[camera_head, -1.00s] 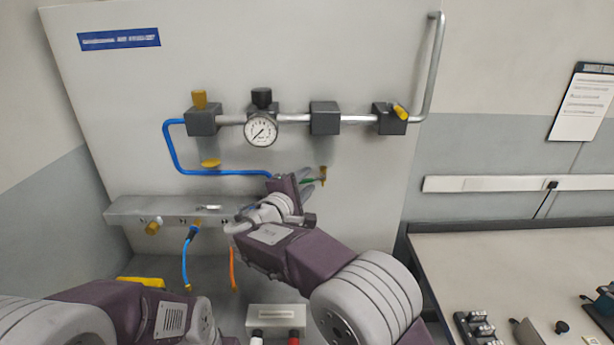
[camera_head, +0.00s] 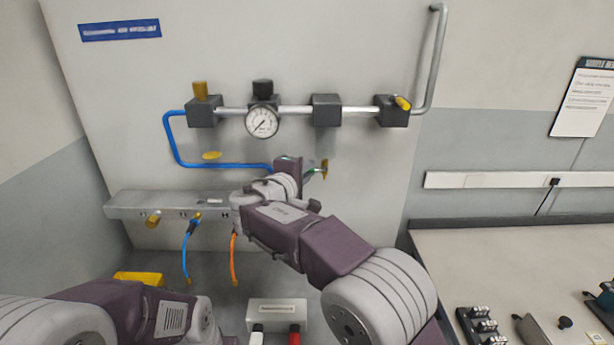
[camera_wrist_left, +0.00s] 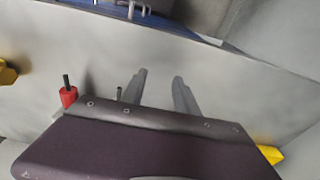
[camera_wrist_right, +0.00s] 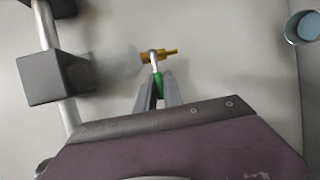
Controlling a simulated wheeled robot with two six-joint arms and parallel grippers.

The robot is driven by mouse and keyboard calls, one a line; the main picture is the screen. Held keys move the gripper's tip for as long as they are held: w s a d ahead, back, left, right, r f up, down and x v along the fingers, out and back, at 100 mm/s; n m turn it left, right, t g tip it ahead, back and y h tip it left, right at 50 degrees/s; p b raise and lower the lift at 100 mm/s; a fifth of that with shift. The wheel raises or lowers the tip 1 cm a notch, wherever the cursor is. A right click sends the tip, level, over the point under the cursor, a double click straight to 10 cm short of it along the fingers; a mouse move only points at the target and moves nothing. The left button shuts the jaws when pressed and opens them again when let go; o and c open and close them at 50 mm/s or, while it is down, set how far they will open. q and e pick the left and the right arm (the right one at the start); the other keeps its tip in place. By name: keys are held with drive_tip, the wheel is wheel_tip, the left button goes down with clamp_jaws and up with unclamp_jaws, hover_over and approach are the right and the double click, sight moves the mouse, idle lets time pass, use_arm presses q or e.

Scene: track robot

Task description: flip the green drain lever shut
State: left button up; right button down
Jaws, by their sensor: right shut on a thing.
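The green drain lever (camera_wrist_right: 158,84) is attached to a small brass valve (camera_wrist_right: 158,56) in the right wrist view. In the head view the lever (camera_head: 313,171) points left from the brass valve (camera_head: 324,169), below the pipe row. My right gripper (camera_wrist_right: 158,92) is shut on the lever, with a finger on each side of it. In the head view my right wrist hides most of the fingers. My left gripper (camera_wrist_left: 158,88) is open and empty in the left wrist view, its fingers apart.
Above the lever runs a pipe with dark blocks (camera_head: 326,110) and a gauge (camera_head: 262,122). A blue tube (camera_head: 215,165) passes left of my right wrist. A grey ledge (camera_head: 125,202) holds hose fittings. A bench (camera_head: 490,260) stands at right. The panel right of the valve is clear.

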drive_tip(key=c, duration=1.5)
unclamp_jaws()
drive_tip(key=shift+s, duration=0.1)
